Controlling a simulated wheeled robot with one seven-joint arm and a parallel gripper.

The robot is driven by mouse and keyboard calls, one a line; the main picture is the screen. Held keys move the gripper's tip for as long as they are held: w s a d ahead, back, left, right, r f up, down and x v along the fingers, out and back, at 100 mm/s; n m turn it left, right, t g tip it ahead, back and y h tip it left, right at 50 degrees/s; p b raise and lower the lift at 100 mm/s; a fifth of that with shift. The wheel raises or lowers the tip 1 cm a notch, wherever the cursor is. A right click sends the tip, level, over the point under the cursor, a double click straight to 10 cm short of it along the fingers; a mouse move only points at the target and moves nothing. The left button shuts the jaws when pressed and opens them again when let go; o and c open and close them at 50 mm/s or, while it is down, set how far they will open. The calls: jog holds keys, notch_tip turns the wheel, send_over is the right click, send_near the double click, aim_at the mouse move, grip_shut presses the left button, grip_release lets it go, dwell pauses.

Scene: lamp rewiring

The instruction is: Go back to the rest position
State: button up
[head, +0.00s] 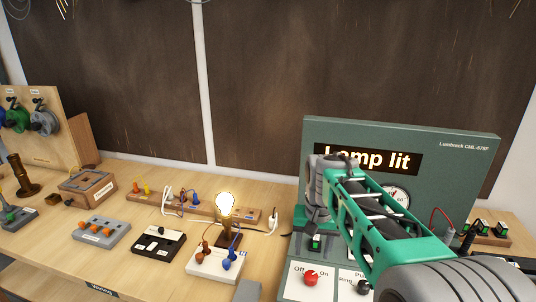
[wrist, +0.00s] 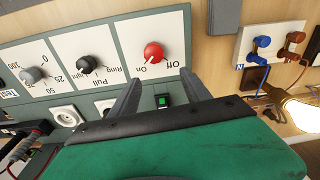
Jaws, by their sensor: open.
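My gripper (wrist: 160,76) is open and empty in the wrist view, its two grey fingers spread over the tester panel. A green-lit switch (wrist: 163,100) shows between the fingers. The red Off/On knob (wrist: 153,52) lies just past the fingertips, apart from them, its mark toward On; the head view also shows the knob (head: 311,278). In the head view my arm reaches in from the lower right, in front of the tester (head: 465,165), whose display (head: 367,158) reads "Lamp lit". The bulb (head: 225,204) glows on its stand; it also shows in the wrist view (wrist: 303,112).
Left of the tester stand a white terminal block (head: 213,263), a black box (head: 159,242), a grey switch box (head: 101,229) and a wooden power strip (head: 190,205). Wire spools (head: 43,121) are at far left. A red lead (head: 440,220) stands at right.

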jog(key=s+f, duration=0.1)
jog(key=f, duration=0.1)
jog(key=s+f+n, duration=0.1)
jog(key=s+f, duration=0.1)
jog(key=s+f+n, duration=0.1)
jog(key=s+f, duration=0.1)
jog(key=shift+s+f+g, duration=0.15)
jog(key=shift+f+g, duration=0.1)
jog(key=shift+g, duration=0.05)
jog(key=s+t, duration=0.2)
jog(key=s, duration=0.9)
jog(key=shift+n+t, duration=0.4)
jog(key=shift+t, duration=0.3)
jog(key=r, duration=0.5)
jog(key=shift+w+a, duration=0.15)
jog(key=shift+w, duration=0.25)
